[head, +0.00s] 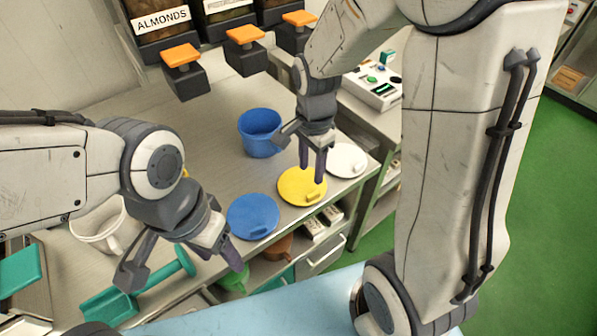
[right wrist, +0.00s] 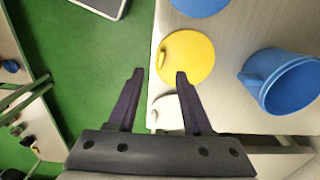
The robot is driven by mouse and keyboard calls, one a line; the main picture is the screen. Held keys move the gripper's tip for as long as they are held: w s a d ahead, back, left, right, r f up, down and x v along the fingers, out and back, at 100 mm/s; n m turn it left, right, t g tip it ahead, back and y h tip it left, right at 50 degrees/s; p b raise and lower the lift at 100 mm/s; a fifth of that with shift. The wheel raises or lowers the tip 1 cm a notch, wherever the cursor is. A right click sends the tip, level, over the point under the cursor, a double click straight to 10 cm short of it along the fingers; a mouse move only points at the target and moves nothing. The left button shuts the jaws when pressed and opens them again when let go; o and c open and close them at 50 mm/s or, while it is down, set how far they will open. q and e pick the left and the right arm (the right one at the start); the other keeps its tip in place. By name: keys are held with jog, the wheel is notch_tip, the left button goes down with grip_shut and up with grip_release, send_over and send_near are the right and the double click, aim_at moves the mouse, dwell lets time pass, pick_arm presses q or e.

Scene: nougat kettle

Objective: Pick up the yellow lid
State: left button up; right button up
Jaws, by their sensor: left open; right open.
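The yellow lid (head: 292,190) lies flat on the metal counter, between the blue lid (head: 252,216) and the white lid (head: 347,160). Its small raised handle is on its front right part. My right gripper (head: 312,178) is open and empty, pointing down over the yellow lid; its fingers cover part of it. In the right wrist view the yellow lid (right wrist: 192,57) lies just beyond the fingertips (right wrist: 160,73), with its handle (right wrist: 162,60) at its left edge, in line with the gap. My left gripper (head: 181,274) is open and empty at the lower left.
A blue pot (head: 260,134) stands behind the yellow lid, also at right in the wrist view (right wrist: 285,78). A white pot (head: 98,226) is at left. Dispensers with orange tops (head: 246,35) line the back. Green scoop-like objects (head: 108,306) lie near my left gripper.

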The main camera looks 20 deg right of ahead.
jog(key=m, duration=0.1)
send_over(314, 193)
jog(key=f, duration=0.4)
jog(key=shift+s+a+f, duration=0.15)
jog(key=shift+a+f, duration=0.05)
jog(key=shift+f, duration=0.05)
jog(key=shift+d+f+p, duration=0.2)
jog(key=shift+f+p, duration=0.15)
jog(key=shift+f, duration=2.8)
grip_shut()
